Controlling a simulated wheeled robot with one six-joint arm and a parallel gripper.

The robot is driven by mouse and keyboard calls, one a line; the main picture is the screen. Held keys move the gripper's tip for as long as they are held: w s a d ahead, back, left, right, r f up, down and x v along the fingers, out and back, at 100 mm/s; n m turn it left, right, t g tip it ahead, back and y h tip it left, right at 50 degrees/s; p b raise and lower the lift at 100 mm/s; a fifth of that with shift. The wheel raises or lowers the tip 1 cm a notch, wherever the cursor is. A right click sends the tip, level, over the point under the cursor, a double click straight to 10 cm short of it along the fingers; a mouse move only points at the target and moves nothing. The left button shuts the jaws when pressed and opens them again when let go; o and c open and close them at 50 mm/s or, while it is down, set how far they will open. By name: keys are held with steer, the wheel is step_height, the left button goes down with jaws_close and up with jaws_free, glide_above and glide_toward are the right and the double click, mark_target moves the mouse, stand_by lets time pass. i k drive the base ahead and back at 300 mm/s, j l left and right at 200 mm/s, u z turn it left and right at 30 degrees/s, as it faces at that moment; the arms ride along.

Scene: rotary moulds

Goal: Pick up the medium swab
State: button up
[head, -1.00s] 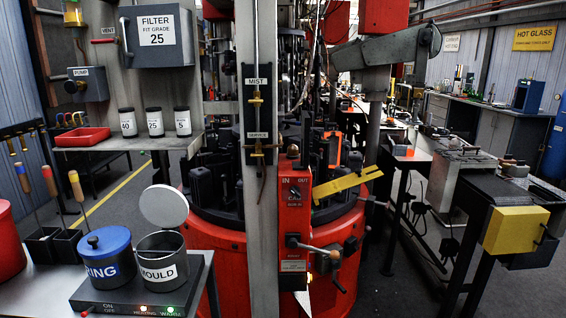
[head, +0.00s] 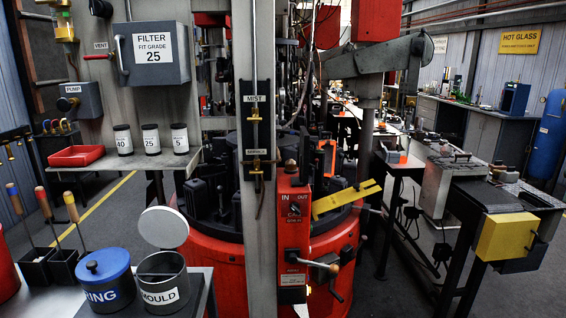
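Several long-handled tools that look like swabs stand upright at the lower left. I see no size label, so I cannot tell which one is the medium swab. My gripper is not in view.
A blue-lidded pot (head: 104,268) and an open pot marked MOULD (head: 162,284) stand right of the holders. A shelf (head: 112,163) carries a red tray (head: 76,156) and labelled jars. A grey post (head: 259,230) and red machine (head: 218,262) stand mid-view.

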mark_target(41, 196)
steer(key=k+u, duration=0.1)
steer(key=u, duration=0.25)
steer(key=k+j, duration=0.15)
steer(key=l+u, duration=0.1)
steer(key=u, duration=1.15)
